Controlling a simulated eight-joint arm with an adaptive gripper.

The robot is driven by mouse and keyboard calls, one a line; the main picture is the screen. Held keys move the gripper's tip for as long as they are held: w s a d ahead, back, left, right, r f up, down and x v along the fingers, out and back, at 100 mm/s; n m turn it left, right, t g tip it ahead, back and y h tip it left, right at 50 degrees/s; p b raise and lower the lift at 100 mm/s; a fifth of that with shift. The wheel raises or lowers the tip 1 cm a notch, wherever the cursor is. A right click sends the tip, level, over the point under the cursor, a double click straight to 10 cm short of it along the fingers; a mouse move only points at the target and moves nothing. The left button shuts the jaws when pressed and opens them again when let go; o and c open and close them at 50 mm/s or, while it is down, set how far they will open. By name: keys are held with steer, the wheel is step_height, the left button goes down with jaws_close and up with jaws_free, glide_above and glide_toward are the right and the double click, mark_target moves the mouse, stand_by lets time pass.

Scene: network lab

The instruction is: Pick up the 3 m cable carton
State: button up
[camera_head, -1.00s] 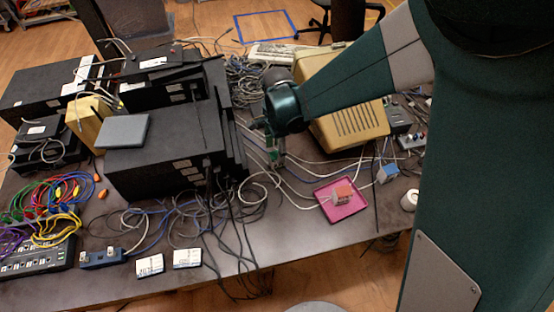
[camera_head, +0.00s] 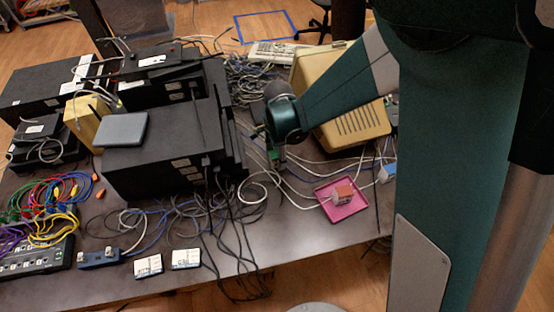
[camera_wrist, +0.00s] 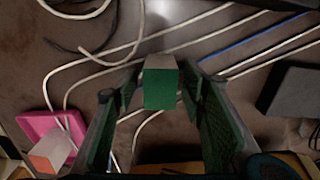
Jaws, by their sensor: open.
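A small carton with a green side and pale top (camera_wrist: 160,85) stands between my fingers in the wrist view. I cannot read a length on it. My gripper (camera_wrist: 158,92) is open, with one green-padded finger on each side of this carton and visible gaps. In the head view my gripper (camera_head: 276,155) points down over the table beside the black equipment stack, and the carton is hard to tell from the fingers. A red-and-white carton (camera_head: 343,193) sits on a pink tray (camera_head: 325,208); a blue-and-white carton (camera_head: 387,173) is farther right.
Loose white and blue cables (camera_wrist: 100,68) lie around the green carton. A black equipment stack (camera_head: 160,168) stands left of my gripper and a beige case (camera_head: 358,126) to its right.

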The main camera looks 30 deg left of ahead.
steer(key=shift+f, duration=0.1)
stand_by(0.5)
steer(key=c, duration=1)
steer(key=shift+r+p, duration=0.95)
steer(key=shift+r, duration=4.05)
